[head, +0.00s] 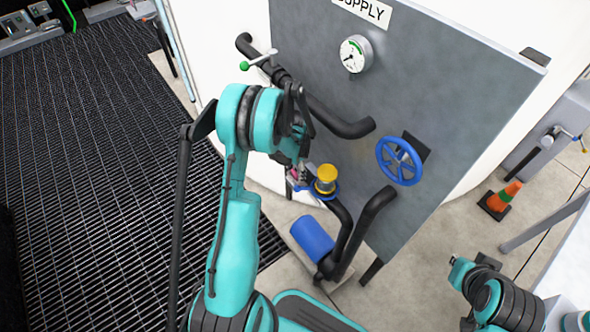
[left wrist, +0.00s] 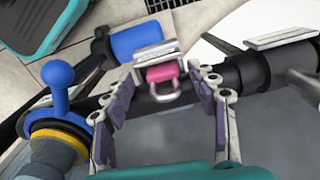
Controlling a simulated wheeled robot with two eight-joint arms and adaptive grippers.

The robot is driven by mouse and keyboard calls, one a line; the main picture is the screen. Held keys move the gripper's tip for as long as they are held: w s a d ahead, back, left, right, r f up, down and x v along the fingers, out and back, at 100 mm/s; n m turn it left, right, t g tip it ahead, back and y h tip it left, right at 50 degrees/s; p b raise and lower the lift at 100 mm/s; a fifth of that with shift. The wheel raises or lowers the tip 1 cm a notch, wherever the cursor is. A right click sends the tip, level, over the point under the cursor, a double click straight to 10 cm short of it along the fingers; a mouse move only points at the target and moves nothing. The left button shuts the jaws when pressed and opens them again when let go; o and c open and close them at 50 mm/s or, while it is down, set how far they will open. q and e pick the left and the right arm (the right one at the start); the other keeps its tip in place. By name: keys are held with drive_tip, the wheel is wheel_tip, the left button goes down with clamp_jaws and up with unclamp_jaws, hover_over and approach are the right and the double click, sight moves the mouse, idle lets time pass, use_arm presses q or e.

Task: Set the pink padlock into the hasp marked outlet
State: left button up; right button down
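The pink padlock (left wrist: 162,73) shows in the left wrist view, with its silver shackle towards the bottom of the picture. A pale metal plate or bracket (left wrist: 155,52) lies against its upper side; I cannot tell whether the shackle is through a hasp. The two fingers of my left gripper (left wrist: 164,84) are apart on either side of the padlock, with visible gaps. In the head view the padlock (head: 293,174) is a small pink spot by my left gripper (head: 297,170), mostly hidden. No outlet marking is readable. The right gripper's fingers are not seen.
A yellow-and-blue valve (head: 325,180) and a blue cylinder (head: 312,238) sit close to my left gripper. Black pipes, a blue handwheel (head: 399,161) and a gauge (head: 356,54) are on the grey panel (head: 440,80) with the SUPPLY sign (head: 363,10). An orange cone (head: 501,199) stands right.

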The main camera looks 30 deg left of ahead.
use_arm(q)
wheel_tip(320, 180, up, 12)
idle(0.7)
drive_tip(key=shift+d, duration=0.1)
drive_tip(key=s+d+r+n+t, duration=0.2)
drive_tip(key=s+d+r+t, duration=0.1)
drive_tip(key=s+d+r, duration=0.65)
drive_tip(key=s+d+r+n+t, duration=0.3)
drive_tip(key=s+d+t, duration=0.1)
drive_tip(key=s, duration=0.4)
drive_tip(key=shift+s+d+r, duration=0.15)
drive_tip(key=shift+s+d, duration=0.15)
drive_tip(key=shift+d, duration=0.55)
drive_tip(key=o, duration=0.3)
drive_tip(key=shift+s+d, duration=0.1)
drive_tip(key=shift+s, duration=0.05)
